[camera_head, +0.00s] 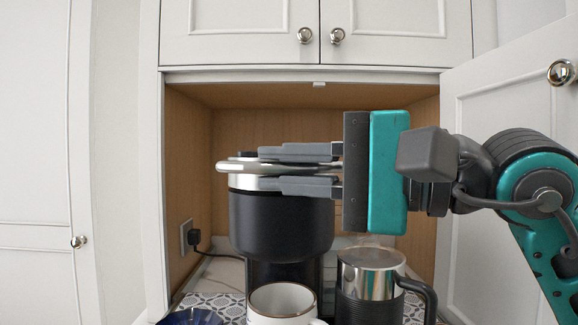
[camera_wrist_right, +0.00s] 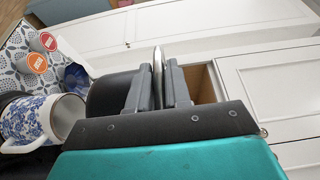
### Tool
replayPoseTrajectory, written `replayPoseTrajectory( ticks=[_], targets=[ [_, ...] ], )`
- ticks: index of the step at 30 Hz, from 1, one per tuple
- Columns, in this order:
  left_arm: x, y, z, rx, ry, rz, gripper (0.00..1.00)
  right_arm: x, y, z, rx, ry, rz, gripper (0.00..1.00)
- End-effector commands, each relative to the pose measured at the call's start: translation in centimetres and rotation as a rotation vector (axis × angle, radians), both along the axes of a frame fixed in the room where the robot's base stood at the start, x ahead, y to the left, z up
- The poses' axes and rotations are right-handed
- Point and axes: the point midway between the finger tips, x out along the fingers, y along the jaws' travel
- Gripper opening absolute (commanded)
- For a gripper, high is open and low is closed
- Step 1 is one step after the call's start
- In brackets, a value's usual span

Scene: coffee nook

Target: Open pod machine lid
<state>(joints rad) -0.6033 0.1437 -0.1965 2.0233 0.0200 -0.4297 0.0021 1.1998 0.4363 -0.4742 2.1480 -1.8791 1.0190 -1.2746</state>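The pod machine (camera_head: 281,222) is black with a silver band at its top and stands in the cabinet niche. Its silver lid handle (camera_head: 236,168) juts out level at the front, and the lid looks down. My right gripper (camera_head: 296,169) comes in from the right, one finger above the handle and one below, closed in on it. In the right wrist view, the thin edge of the handle (camera_wrist_right: 157,58) shows between the two fingers (camera_wrist_right: 158,85). The fingers hide part of the lid. My left gripper is not in view.
A blue bowl (camera_head: 190,317) is at lower left. An open cabinet door (camera_head: 500,200) stands at right. The wrist view shows orange-topped pods (camera_wrist_right: 37,62).

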Motion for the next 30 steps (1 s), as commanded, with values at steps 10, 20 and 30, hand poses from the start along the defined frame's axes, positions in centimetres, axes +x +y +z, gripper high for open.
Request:
replayPoseTrajectory(
  ticks=[10,20,30],
  targets=[
    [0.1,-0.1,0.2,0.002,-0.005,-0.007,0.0,0.0,0.0,0.0,0.0,0.0,0.0,0.0],
    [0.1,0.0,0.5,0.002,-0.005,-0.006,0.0,0.0,0.0,0.3,-0.001,0.006,0.0,0.0],
    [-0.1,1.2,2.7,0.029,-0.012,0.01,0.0,0.3,0.0,4.6,0.001,0.138,-0.002,0.0]
  ],
)
